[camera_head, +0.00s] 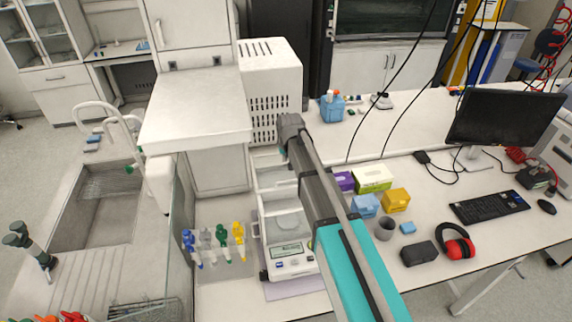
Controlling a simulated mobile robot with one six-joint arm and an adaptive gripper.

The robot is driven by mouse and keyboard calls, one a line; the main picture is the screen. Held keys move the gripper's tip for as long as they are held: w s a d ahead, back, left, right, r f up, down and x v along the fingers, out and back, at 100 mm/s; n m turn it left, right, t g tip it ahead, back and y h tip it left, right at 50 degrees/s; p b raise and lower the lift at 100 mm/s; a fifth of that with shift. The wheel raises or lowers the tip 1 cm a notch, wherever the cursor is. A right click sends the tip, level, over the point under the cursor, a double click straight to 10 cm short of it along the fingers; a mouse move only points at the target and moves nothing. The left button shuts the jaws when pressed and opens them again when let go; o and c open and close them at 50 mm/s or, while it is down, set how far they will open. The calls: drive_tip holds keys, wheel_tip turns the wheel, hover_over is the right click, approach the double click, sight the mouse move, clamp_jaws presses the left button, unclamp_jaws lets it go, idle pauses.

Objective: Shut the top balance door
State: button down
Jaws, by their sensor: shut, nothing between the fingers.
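The balance (292,264) stands on the bench in the middle of the camera_head view, with its display and buttons at the front. Its clear-walled weighing chamber (283,228) is behind the display. A pale panel (277,178) shows at the chamber's back upper end; I cannot tell surely whether it is the top door. My arm reaches from the lower right up past the balance's right side and covers part of it. The arm's dark joint is above and behind the balance. My gripper's fingers do not show.
Several coloured pipettes (222,240) stand close left of the balance. Boxes (373,179), a grey cup (385,229) and red earmuffs (459,246) lie to the right. A white cabinet (270,85) stands behind. A sink (95,205) is at the left.

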sight(283, 174)
drive_tip(key=shift+b+x, duration=4.7)
drive_tip(key=shift+x, duration=0.35)
drive_tip(key=s, duration=0.2)
drive_tip(key=s+d+r+p, duration=0.1)
drive_tip(key=shift+s+r, duration=0.1)
drive_tip(key=shift+s, duration=0.3)
drive_tip(key=s+d, duration=0.3)
drive_tip(key=s, duration=0.7)
drive_tip(key=shift+s, duration=0.3)
drive_tip(key=shift+d, duration=0.1)
